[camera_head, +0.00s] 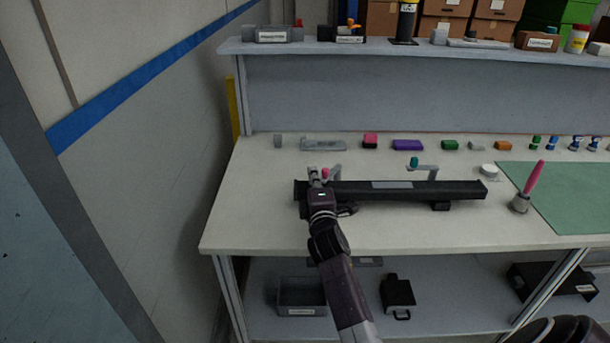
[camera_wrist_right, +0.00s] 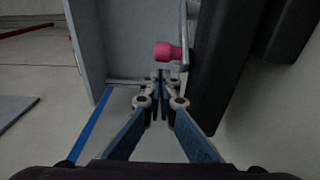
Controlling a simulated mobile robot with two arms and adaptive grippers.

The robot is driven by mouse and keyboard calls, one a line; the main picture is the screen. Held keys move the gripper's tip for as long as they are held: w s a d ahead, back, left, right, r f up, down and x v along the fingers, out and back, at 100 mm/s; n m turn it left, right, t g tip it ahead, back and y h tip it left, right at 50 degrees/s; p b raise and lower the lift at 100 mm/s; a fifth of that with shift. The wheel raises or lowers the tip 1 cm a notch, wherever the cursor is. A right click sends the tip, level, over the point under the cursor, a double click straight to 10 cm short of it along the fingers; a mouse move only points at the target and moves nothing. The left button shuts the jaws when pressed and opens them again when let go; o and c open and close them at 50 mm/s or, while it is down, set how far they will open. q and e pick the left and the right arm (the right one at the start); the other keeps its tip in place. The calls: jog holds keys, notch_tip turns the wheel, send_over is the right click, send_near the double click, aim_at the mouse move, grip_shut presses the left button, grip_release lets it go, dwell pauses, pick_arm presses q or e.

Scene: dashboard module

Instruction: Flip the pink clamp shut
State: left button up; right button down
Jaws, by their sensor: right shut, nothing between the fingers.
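The dashboard module is a long black bar (camera_head: 440,190) lying on the workbench. The pink clamp (camera_head: 325,174) is at the module's left end, a pink knob on a grey metal arm. Its knob also shows in the right wrist view (camera_wrist_right: 167,51), just beyond the fingertips. My right gripper (camera_head: 314,174) is shut and empty, beside the pink knob on its left; I cannot tell whether they touch. The gripper partly covers the clamp's base. A similar clamp with a teal knob (camera_head: 414,162) stands near the module's middle. My left gripper is not in view.
Several small coloured blocks, including a purple one (camera_head: 407,145), line the bench's back. A pink-handled tool in a holder (camera_head: 520,204) stands right of the module, by a green mat (camera_head: 575,195). The bench front (camera_head: 270,235) is clear. A shelf (camera_head: 400,48) runs above.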

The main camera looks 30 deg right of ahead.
jog(key=shift+s+d+r, duration=0.1)
jog(key=shift+s+d, duration=0.4)
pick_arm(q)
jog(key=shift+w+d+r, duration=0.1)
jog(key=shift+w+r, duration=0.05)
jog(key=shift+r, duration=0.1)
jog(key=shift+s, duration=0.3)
